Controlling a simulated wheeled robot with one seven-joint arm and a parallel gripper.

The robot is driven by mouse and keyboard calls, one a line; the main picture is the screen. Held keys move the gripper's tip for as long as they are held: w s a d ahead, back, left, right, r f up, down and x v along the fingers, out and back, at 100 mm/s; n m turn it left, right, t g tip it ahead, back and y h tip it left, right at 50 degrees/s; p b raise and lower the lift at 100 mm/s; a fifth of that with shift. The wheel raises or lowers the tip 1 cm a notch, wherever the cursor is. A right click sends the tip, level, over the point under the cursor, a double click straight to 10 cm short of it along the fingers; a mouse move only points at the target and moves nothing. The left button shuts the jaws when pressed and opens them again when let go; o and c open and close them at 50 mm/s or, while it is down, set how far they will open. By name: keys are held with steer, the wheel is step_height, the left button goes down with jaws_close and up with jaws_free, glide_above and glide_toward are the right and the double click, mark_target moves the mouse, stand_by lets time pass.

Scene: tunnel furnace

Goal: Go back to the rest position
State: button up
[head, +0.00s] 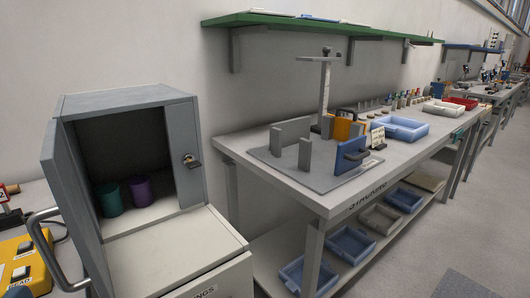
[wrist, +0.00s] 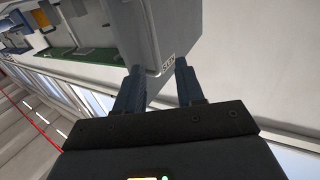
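My gripper (wrist: 158,78) shows in the wrist view with its two dark blue fingers apart. No object is seen held between them. My gripper does not show in the head view. The task names no object.
A grey cabinet (head: 130,100) stands open at left, holding a green cylinder (head: 110,199) and a purple cylinder (head: 140,191). A yellow labelled box (head: 24,262) is at lower left. A workbench (head: 240,146) with trays stands right; floor (head: 500,215) is clear beyond.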

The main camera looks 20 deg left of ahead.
steer(key=w+d+f+g+p, duration=0.1)
steer(key=w+d+f, duration=0.2)
steer(key=d+f, duration=0.3)
steer(key=w+d+f+n+g+h, duration=0.1)
steer(key=w+d+f, duration=0.1)
steer(key=d+f, duration=0.4)
steer(key=w+d+f+g+p, duration=0.1)
steer(key=w+d+f, duration=0.2)
steer(key=d+f, duration=0.3)
steer(key=s+d+f+m+h+p, duration=0.1)
steer(key=s+d, duration=0.1)
steer(key=d, duration=0.5)
steer(key=s+d+f+h, duration=0.1)
steer(key=s+d, duration=0.1)
steer(key=d, duration=0.6)
steer(key=s+d+r+m+t+h+p, duration=0.1)
steer(key=s+d+r+m+h, duration=0.2)
steer(key=s+d, duration=0.4)
steer(key=s+d+r+m+t+h+p, duration=0.1)
steer(key=s+d+r, duration=0.4)
steer(key=d, duration=0.7)
steer(key=shift+s+r+m+h+p, duration=0.35)
steer(key=shift+s+m+h, duration=0.55)
steer(key=shift+s, duration=0.15)
